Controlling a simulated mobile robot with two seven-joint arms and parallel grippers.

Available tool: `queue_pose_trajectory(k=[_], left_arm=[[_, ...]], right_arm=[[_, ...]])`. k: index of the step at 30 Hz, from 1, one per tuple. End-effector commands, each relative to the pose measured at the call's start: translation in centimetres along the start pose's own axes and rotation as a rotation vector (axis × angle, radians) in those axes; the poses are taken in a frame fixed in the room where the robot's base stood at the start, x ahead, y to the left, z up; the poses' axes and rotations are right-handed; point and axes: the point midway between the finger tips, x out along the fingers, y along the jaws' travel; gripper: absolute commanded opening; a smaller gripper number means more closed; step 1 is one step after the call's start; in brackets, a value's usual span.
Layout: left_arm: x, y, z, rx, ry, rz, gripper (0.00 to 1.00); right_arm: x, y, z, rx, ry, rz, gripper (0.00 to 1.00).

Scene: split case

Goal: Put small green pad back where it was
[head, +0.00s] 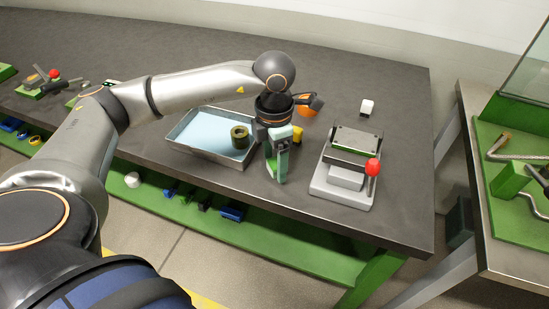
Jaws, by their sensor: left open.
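My left gripper (277,172) is open and points down over the table, between the metal tray and the grey fixture. A green patch (270,165) shows at its fingers. I cannot tell whether this is the small green pad or part of the fingers. The grey fixture (342,190) stands right of the gripper, with a dark plate (357,138) edged in green on top and a red-knobbed lever (373,167) at its right. No other small green pad can be made out clearly. My right gripper is not in view.
A metal tray (184,146) with a pale blue bottom holds an olive ring (240,136) at its right end. The table's right end is clear.

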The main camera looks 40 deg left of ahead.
Motion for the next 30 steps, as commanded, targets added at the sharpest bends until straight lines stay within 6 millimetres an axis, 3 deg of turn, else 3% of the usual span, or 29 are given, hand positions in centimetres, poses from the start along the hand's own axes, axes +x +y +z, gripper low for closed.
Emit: queue_pose_trajectory(k=[8,21,30], left_arm=[[-0.8,0.0,0.1,0.000,-0.002,0.001,0.79],[-9.6,0.0,0.1,0.000,-0.005,0.001,0.79],[-12.3,0.0,0.0,0.000,-0.001,0.000,0.79]], right_arm=[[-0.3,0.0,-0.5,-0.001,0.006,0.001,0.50],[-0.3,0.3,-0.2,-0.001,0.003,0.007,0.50],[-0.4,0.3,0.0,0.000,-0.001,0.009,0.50]])
